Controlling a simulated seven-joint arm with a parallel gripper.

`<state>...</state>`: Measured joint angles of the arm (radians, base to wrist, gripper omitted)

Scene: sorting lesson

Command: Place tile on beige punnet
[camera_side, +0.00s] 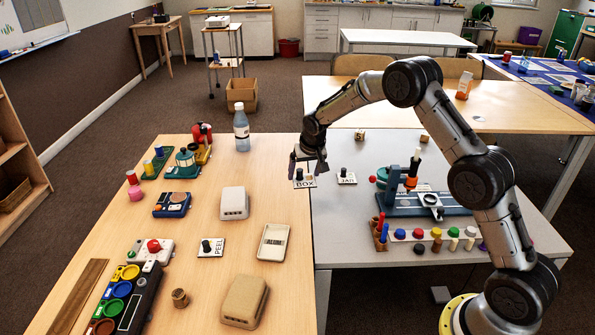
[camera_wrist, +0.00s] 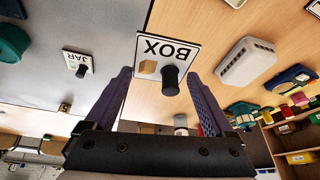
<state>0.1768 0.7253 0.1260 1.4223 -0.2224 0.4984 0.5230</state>
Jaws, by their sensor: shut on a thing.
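My gripper (camera_side: 308,162) is shut on a white tile marked BOX (camera_side: 304,184), held above the seam between the wooden and grey tables. In the wrist view the tile (camera_wrist: 165,51) and its black knob show between the fingers of my gripper (camera_wrist: 158,76). A second beige box-like punnet (camera_side: 245,301) stands at the front. Between them lies a shallow beige tray (camera_side: 273,242) with a word label, apart from my gripper.
A PEEL tile (camera_side: 211,247) lies on the wooden table and a JAR tile (camera_side: 346,177) on the grey one. A bottle (camera_side: 241,128) stands at the back. Coloured toys line the left side; a blue-based apparatus (camera_side: 420,203) stands right.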

